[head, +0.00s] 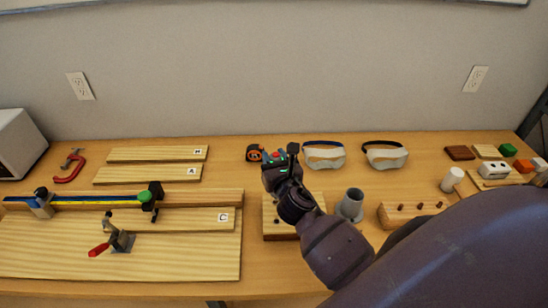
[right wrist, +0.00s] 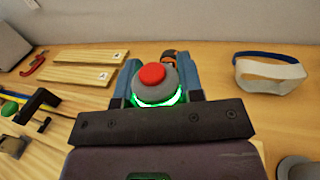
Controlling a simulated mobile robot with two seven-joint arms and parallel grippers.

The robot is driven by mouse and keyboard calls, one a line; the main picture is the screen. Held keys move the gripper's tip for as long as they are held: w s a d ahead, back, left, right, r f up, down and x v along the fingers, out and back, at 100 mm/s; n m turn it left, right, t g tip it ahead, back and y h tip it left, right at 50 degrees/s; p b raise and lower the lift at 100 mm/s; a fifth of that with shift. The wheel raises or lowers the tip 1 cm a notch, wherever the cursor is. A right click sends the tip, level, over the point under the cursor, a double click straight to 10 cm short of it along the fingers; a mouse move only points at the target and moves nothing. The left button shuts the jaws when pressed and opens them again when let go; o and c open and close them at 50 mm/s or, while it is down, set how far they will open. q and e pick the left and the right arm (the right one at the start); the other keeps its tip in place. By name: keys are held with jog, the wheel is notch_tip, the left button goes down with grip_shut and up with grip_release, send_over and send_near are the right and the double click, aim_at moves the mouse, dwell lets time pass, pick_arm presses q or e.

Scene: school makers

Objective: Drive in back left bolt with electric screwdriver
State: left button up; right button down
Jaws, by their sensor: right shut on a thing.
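My right gripper (head: 275,162) is above the back of a wooden block (head: 275,230) on the workbench. In the right wrist view its two blue fingers (right wrist: 153,85) are shut on the electric screwdriver (right wrist: 151,78). The screwdriver shows a grey round top, a red button and a glowing green ring. Its shaft and tip are hidden under the gripper. A dark hole or bolt shows on the block's left part; the back left bolt cannot be told clearly behind my gripper. My left gripper is not in view.
A grey cup-like holder (head: 351,205) stands right of the block. A wooden rack with dark pegs (head: 412,216) is further right. Goggles (head: 323,156) and a tape measure (head: 254,153) lie behind. Clamped boards (head: 60,245) fill the left.

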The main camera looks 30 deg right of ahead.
jog(key=shift+r+p, duration=1.3)
jog(key=shift+r, duration=1.7)
